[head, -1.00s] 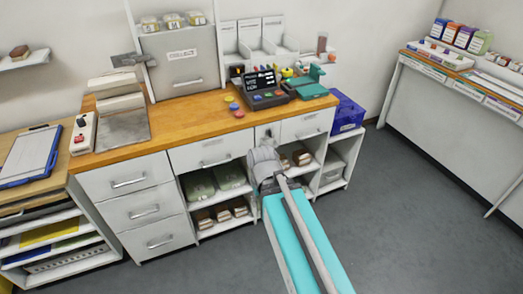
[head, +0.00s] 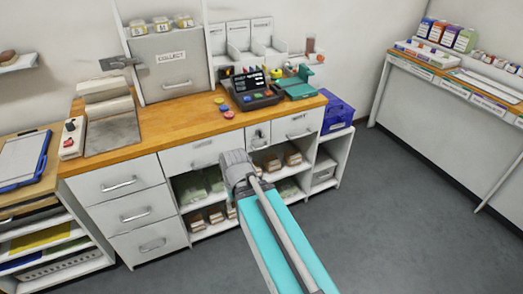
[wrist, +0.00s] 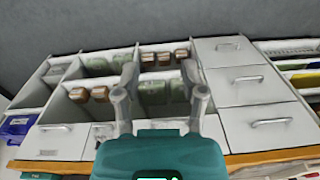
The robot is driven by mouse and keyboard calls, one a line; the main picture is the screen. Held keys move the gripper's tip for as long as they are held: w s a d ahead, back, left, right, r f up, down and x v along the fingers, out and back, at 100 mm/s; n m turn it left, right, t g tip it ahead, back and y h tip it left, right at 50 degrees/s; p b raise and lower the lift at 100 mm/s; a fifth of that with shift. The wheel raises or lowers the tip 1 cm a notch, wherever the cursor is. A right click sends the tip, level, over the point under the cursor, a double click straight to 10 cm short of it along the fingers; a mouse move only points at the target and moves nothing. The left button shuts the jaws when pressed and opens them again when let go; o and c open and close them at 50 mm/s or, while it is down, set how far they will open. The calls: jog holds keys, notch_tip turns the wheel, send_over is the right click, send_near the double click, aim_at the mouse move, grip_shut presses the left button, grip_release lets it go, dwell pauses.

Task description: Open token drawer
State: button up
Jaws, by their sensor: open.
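The counter front has a middle top drawer (head: 203,151) with a bar handle, a narrow panel (head: 258,135) with a small dark fitting, and a right top drawer (head: 298,129) with a handle and a small label. All look closed. I cannot read which one is the token drawer. My gripper (wrist: 162,95) is open and empty in the wrist view, its two fingers spread in front of the cabinet. In the head view my arm's end hides the fingertips and covers part of the shelves below the middle drawer. No finger visibly touches a handle.
A left stack of drawers (head: 128,212) is closed. Open shelves hold green packs (head: 192,188) and brown bundles (head: 272,163). On the wooden counter (head: 185,127) stand a dark keypad device (head: 254,92) and coloured buttons. A blue crate (head: 338,112) is at right. Grey floor is free in front.

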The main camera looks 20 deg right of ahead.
jog(key=w+f+m+t+y+b, duration=0.2)
jog(key=w+f+t+b, duration=0.1)
jog(key=w+f+b, duration=0.35)
jog(key=m+t+h+b, duration=0.2)
jog(key=m+t+b, duration=1.15)
jog(key=b, duration=0.85)
send_near(260, 149)
jog(key=s+r+m+g, duration=0.1)
jog(key=s+m, duration=0.1)
jog(key=s, duration=0.1)
jog(key=shift+d+r, duration=0.2)
jog(key=shift+d, duration=0.2)
jog(key=shift+w, duration=0.1)
jog(key=b+x, duration=0.1)
jog(key=x, duration=0.6)
jog(key=b+x, duration=0.2)
jog(key=x, duration=0.4)
jog(key=shift+w+a+f, duration=0.2)
jog(key=shift+w+a, duration=0.05)
jog(key=shift+w, duration=0.1)
grip_shut()
